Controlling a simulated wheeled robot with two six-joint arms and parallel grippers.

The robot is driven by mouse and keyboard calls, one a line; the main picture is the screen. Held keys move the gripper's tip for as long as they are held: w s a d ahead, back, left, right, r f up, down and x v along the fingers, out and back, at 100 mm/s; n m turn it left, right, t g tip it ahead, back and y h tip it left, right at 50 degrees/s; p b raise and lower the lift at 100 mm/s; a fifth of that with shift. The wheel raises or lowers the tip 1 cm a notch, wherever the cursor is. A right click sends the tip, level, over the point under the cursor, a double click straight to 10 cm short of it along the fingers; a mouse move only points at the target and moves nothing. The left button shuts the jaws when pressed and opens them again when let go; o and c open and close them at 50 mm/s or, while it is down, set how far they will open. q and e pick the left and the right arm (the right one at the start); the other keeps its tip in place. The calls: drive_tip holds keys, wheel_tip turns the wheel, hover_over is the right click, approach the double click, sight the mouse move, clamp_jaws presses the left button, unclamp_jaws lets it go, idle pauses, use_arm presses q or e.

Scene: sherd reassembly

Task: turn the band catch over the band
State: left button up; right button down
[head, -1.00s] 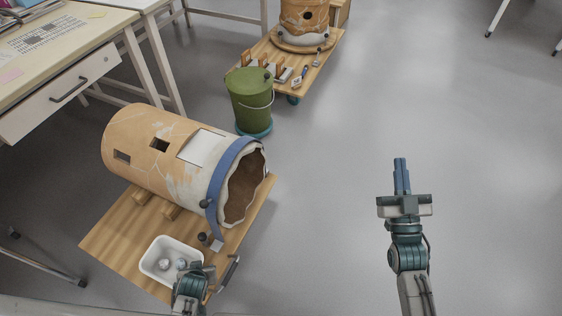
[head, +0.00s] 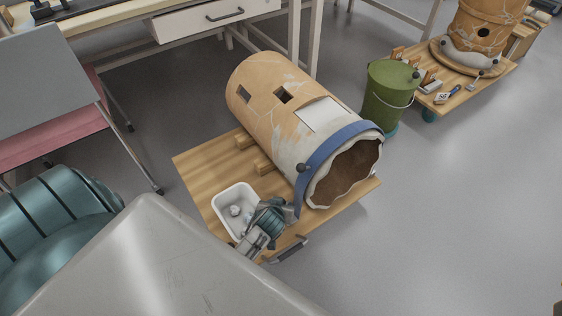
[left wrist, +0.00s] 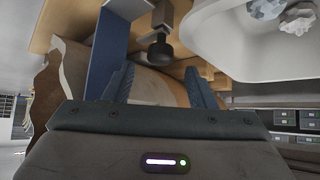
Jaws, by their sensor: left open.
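A large clay vessel (head: 262,92) lies on its side on a wooden board, its jagged open end facing lower right. A blue band (head: 338,143) runs around it near that end. A dark round catch (head: 301,168) sits on the band's near side, and a loose blue tail hangs below. My left gripper (head: 272,212) is over the board, below the catch and beside the white tray. In the left wrist view its jaws (left wrist: 160,86) are open and empty. A dark knob (left wrist: 160,49) on a grey block shows beyond them, beside a blue strip (left wrist: 108,52); I cannot tell whether it is the catch.
The white tray (head: 217,209) holds pale lumps. The wooden board (head: 196,163) has a handle (head: 288,249) at its front edge. A green bucket (head: 388,95) and a second low cart (head: 488,85) stand at back right. Floor at right is clear.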

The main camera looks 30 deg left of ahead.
use_arm(q)
drive_tip(key=shift+b+x, duration=0.4)
drive_tip(key=shift+x, duration=1.2)
drive_tip(key=shift+c, duration=0.2)
